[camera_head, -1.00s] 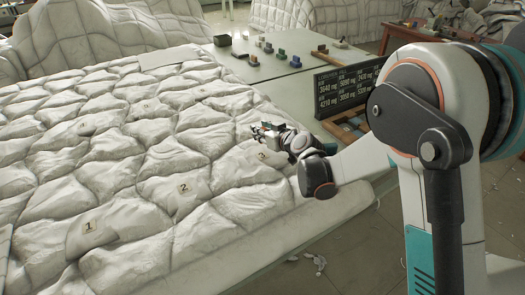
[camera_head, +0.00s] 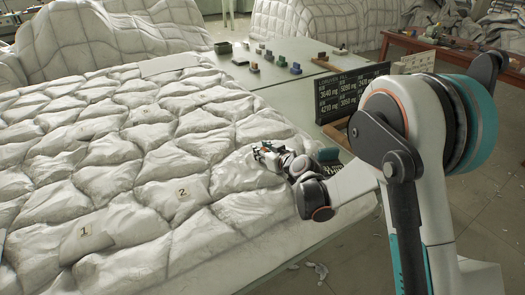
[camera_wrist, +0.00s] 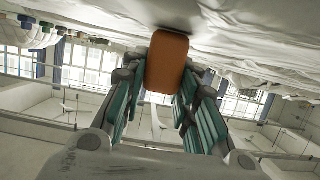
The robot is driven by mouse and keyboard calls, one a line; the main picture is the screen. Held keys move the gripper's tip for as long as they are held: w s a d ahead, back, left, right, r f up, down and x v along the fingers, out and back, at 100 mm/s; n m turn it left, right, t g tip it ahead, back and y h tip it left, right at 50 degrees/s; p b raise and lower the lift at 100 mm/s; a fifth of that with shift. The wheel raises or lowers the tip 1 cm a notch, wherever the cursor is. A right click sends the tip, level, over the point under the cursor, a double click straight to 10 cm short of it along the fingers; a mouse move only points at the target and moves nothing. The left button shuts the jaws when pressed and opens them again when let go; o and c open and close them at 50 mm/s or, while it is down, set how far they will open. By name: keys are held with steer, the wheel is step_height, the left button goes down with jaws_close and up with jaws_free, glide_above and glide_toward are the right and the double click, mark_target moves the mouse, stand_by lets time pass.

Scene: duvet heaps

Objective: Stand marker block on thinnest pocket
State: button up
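The orange-brown marker block (camera_wrist: 167,62) sits between the teal fingers of my gripper (camera_wrist: 162,88) in the wrist view, and they appear closed on its sides. Its far end is at or very near the white quilt (camera_wrist: 250,30); contact is unclear. In the head view my gripper (camera_head: 262,152) is low over the right part of the quilted duvet (camera_head: 150,150), and the block is too small to make out. Pocket label 1 (camera_head: 86,230) and label 2 (camera_head: 183,194) show on the duvet. Label 3 is hidden by my gripper.
A dark board (camera_head: 345,92) with weights in mg stands behind my arm, partly covered by it. Several small coloured blocks (camera_head: 268,57) and a dark tray (camera_head: 223,47) are on the pale table (camera_head: 240,75). Heaped duvets (camera_head: 110,35) rise behind. The duvet's left part is clear.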

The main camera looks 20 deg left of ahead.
steer(key=o, duration=0.4)
steer(key=shift+c, duration=0.2)
steer(key=shift+s+d+r, duration=0.1)
steer(key=shift+r, duration=0.1)
steer(key=p+v, duration=0.3)
steer(key=v, duration=0.7)
steer(key=shift+s+d+r+p, duration=0.1)
steer(key=shift+r+p, duration=0.05)
steer(key=shift+p, duration=0.25)
steer(key=shift+s+d+r, duration=0.15)
steer(key=shift+s+d, duration=0.35)
